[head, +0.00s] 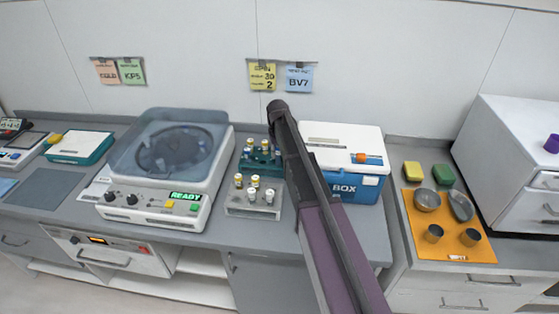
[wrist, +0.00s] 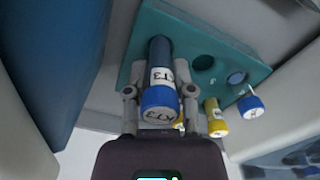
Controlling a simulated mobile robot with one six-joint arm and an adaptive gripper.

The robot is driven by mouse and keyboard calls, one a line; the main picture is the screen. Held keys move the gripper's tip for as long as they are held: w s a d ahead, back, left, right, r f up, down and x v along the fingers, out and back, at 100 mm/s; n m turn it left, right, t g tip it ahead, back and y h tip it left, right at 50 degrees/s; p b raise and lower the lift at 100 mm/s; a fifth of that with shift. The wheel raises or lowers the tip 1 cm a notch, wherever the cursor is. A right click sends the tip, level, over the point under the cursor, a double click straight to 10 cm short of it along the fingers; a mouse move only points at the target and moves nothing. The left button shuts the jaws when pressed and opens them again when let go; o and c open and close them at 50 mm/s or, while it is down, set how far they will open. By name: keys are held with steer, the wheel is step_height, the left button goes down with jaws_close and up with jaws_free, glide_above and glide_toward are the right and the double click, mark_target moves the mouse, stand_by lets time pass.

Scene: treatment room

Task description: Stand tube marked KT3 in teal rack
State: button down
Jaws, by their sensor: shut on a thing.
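In the wrist view, the tube marked KT3 (wrist: 162,80) has a dark body, a white label and a blue cap with KT3 on it. My gripper (wrist: 154,108) is shut on it, with one finger on each side. Its far end lies in front of the teal rack (wrist: 140,62); I cannot tell whether it is in a hole. An empty hole shows to its right, and another blue-capped tube (wrist: 251,106) stands farther right. In the head view, the teal rack (head: 244,164) is behind the pale rack, and my arm hides the gripper.
A pale rack (head: 236,210) with several yellow- and white-capped tubes stands in front of the teal rack. A centrifuge (head: 150,205) marked READY is to the left. A blue and white box (head: 370,188) is close on the right. A yellow-capped tube (wrist: 215,122) is near my right finger.

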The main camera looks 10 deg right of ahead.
mark_target(278, 159)
steer(key=shift+f+b, duration=1.25)
steer(key=shift+f, duration=0.25)
steer(key=shift+f, duration=0.15)
steer(key=shift+c, duration=2.3)
jaws_free()
step_height(278, 159, up, 12)
steer(key=p, duration=1.2)
steer(key=shift+r, duration=0.2)
